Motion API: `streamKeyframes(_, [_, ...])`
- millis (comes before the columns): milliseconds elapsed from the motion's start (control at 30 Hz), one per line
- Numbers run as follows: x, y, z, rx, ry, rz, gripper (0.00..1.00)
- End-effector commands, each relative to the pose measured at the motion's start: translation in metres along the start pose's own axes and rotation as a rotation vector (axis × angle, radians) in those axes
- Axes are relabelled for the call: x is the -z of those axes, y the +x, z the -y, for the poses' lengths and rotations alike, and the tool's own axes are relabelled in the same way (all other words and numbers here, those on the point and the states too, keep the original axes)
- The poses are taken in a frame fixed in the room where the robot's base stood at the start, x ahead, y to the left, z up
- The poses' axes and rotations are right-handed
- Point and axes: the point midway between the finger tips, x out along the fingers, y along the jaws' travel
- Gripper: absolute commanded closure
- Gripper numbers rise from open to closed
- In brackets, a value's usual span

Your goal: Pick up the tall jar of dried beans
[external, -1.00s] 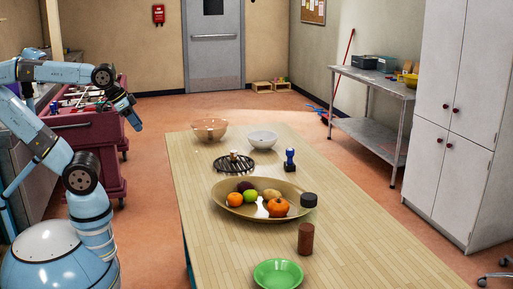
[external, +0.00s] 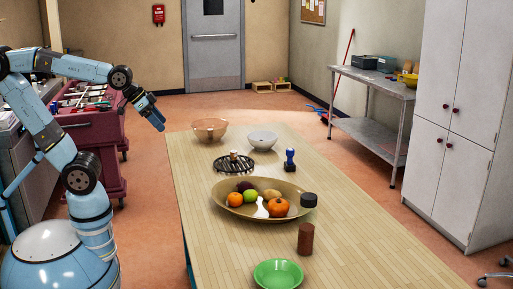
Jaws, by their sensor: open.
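The tall jar stands upright near the front of the wooden table. A brown fill (external: 305,239) shows low down and a dark lid (external: 308,200) above it; the clear wall between them is hardly visible. The lid overlaps the right rim of the fruit platter in the external view. My gripper (external: 159,126) is open and empty, pointing down and right. It is in the air left of the table's far end, well away from the jar. Its fingers are small in this view.
The wooden table (external: 220,259) holds a wide fruit platter (external: 234,209) behind the jar and a green bowl (external: 278,273) in front. Farther back are a brown bowl (external: 210,130), a white bowl (external: 262,141), a dark rack (external: 234,163) and a blue-handled stamp (external: 290,158). The table's right side is clear.

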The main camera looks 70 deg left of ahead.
Motion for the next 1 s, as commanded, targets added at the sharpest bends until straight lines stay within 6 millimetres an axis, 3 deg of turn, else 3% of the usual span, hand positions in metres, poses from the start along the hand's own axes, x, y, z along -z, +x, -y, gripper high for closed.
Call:
streamKeyframes(200, [0.062, 0.048, -0.038, -0.063, 0.069, -0.123, 0.17])
streamKeyframes(500, [0.129, 0.112, -0.105, -0.149, 0.137, -0.3, 0.17])
streamKeyframes(800, [0.17, 0.174, -0.185, -0.233, 0.186, -0.472, 0.17])
streamKeyframes(1000, [0.181, 0.213, -0.243, -0.287, 0.207, -0.586, 0.17])
